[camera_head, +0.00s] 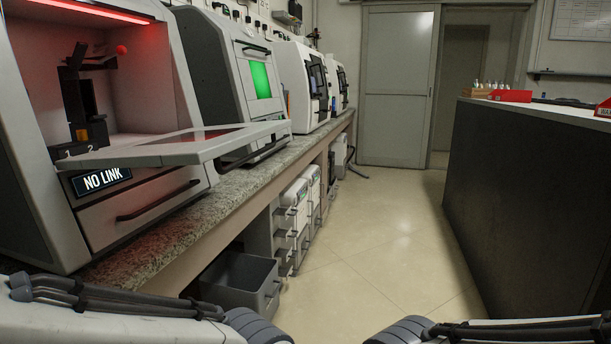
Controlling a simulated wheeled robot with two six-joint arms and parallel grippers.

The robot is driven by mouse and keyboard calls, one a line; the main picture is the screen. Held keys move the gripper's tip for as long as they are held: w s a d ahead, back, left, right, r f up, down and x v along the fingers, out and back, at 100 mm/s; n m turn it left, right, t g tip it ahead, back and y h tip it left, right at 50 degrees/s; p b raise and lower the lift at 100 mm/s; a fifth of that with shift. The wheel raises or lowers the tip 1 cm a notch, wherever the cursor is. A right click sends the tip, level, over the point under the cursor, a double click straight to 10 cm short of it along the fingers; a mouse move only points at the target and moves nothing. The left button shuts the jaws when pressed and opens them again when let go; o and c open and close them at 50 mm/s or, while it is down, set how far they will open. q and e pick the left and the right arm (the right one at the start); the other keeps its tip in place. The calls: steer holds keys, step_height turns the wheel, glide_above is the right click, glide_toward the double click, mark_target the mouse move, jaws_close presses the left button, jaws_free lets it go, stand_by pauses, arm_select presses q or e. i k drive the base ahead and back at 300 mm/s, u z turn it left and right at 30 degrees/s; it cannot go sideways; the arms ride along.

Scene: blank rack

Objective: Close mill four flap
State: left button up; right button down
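The nearest machine (20,150) stands on the counter at the left, with a red-lit chamber and a "NO LINK" display (101,180). Its flap (185,147) is open, swung down and sticking out nearly flat toward the aisle. The flap has a dark window and a dark handle (250,152) at its outer edge. I cannot read a machine number that marks it as mill four. Inside the chamber is a dark fixture (82,100) with an orange part. Parts of both my arms show at the bottom edge, but neither gripper is in view.
A second machine (215,75) with a green window and two white machines (300,80) stand farther along the granite counter (200,210). An open grey drawer (240,280) juts out below. A dark bench (530,190) is at right. The aisle floor (385,225) is clear.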

mark_target(185, 147)
steer(key=z, duration=0.4)
steer(key=k, duration=0.55)
steer(key=u, duration=1.15)
